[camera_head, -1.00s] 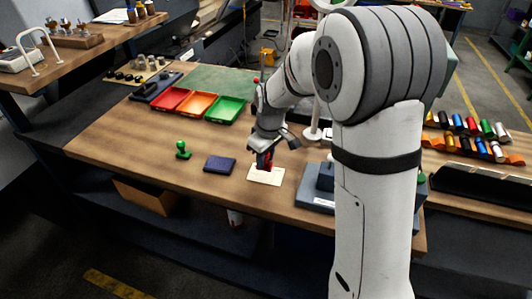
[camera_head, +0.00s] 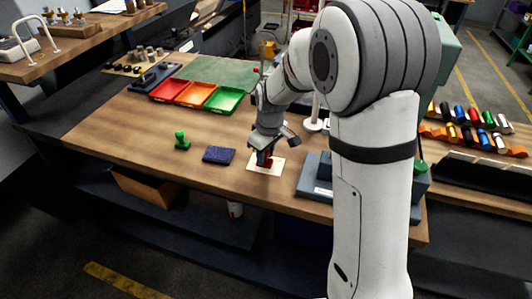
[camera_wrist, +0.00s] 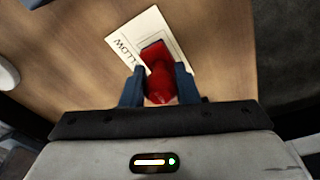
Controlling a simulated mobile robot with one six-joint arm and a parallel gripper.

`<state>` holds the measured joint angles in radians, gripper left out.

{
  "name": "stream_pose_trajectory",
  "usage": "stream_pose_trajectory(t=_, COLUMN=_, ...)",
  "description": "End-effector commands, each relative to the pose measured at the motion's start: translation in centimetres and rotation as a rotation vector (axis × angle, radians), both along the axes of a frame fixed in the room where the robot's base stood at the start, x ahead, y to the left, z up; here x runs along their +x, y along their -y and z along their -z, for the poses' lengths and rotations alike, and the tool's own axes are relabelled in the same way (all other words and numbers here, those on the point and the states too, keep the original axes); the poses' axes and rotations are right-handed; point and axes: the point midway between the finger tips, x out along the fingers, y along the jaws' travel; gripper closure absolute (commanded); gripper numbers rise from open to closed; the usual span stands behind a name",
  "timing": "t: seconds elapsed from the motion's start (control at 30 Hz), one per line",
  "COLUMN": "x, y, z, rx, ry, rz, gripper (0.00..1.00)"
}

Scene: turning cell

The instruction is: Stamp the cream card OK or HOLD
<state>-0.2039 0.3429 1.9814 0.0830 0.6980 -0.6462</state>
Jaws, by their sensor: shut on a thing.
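The cream card (camera_head: 254,168) lies flat near the front edge of the bench. It also shows in the wrist view (camera_wrist: 124,42), with part of some printed letters and a box outline. My gripper (camera_head: 264,160) is shut on a red stamp (camera_wrist: 161,86) and holds it over the card. The stamp's base is at the card's printed box; whether it touches the card I cannot tell. A green stamp (camera_head: 182,141) stands upright on the bench to the left. A dark blue ink pad (camera_head: 219,155) lies between the green stamp and the card.
Red (camera_head: 169,90), orange (camera_head: 196,95) and green (camera_head: 223,99) trays stand behind on the bench. A grey block-like fixture (camera_head: 315,182) stands right of the card. The bench left of the green stamp is clear.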

Motion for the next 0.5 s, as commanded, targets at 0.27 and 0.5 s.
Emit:
stream_pose_trajectory(t=0.27, x=0.00, y=0.01, z=0.29, rx=0.000, ry=0.000, rz=0.000, gripper=0.87)
stream_pose_trajectory(t=0.5, x=0.01, y=0.01, z=0.59, rx=0.000, ry=0.000, rz=0.000, gripper=0.87)
